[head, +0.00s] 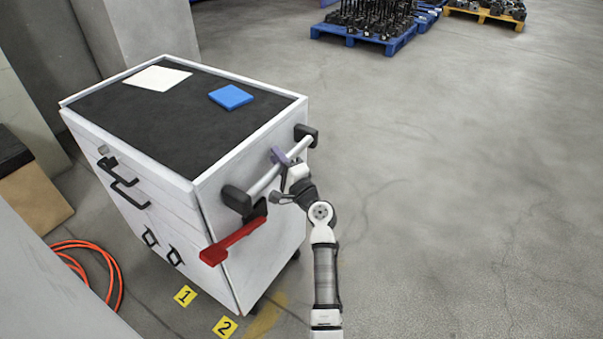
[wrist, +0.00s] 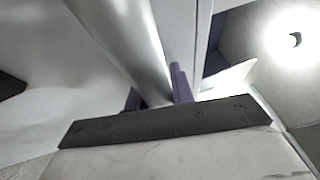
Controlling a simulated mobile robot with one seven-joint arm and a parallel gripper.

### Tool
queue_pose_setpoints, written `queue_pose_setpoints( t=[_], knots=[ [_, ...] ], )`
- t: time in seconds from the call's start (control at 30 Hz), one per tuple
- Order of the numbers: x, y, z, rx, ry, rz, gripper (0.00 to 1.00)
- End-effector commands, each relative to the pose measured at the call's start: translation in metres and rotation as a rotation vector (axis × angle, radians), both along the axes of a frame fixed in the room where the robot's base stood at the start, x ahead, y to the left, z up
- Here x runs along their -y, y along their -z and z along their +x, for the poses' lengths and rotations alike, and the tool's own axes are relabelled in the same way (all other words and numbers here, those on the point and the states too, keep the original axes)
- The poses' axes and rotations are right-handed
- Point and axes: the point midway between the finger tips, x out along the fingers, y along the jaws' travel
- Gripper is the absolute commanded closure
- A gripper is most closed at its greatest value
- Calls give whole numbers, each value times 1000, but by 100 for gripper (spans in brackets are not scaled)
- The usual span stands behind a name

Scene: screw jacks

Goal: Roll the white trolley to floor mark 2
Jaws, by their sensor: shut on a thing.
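The white trolley (head: 268,240) stands at the left centre of the head view, with drawers and black pulls on its left face. A silver push bar (head: 265,181) runs between two black brackets on its right side. My gripper (head: 284,156) is shut on this bar, near its middle. In the wrist view the purple fingers (wrist: 158,98) sit on both sides of the bar (wrist: 118,35). A red lever (head: 232,242) sticks out below the near bracket. The yellow floor mark 2 (head: 225,327) lies on the floor at the trolley's near lower corner.
Yellow floor mark 1 (head: 185,295) lies left of mark 2. An orange hose (head: 108,262) is coiled left of the trolley, near a cardboard box (head: 36,197). A grey pillar (head: 150,32) stands behind. Loaded pallets (head: 365,38) are far back. The floor at right is clear.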

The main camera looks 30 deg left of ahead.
Motion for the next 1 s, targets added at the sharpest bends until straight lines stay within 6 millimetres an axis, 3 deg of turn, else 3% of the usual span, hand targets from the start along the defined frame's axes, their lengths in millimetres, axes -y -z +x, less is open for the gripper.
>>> queue_pose_setpoints(
  t=[0.03,0.1,0.3,0.87,0.9,1.0],
  knots=[
    [-16,6,-6,-2,-20,-5,100],
    [-29,6,-6,-3,-18,-6,100],
    [-53,6,-6,-5,-19,-7,100],
    [-64,8,-6,-9,-19,-10,100],
    [-64,8,-6,-9,-19,-10,74],
    [-64,7,-5,-9,-17,-9,61]
  ],
)
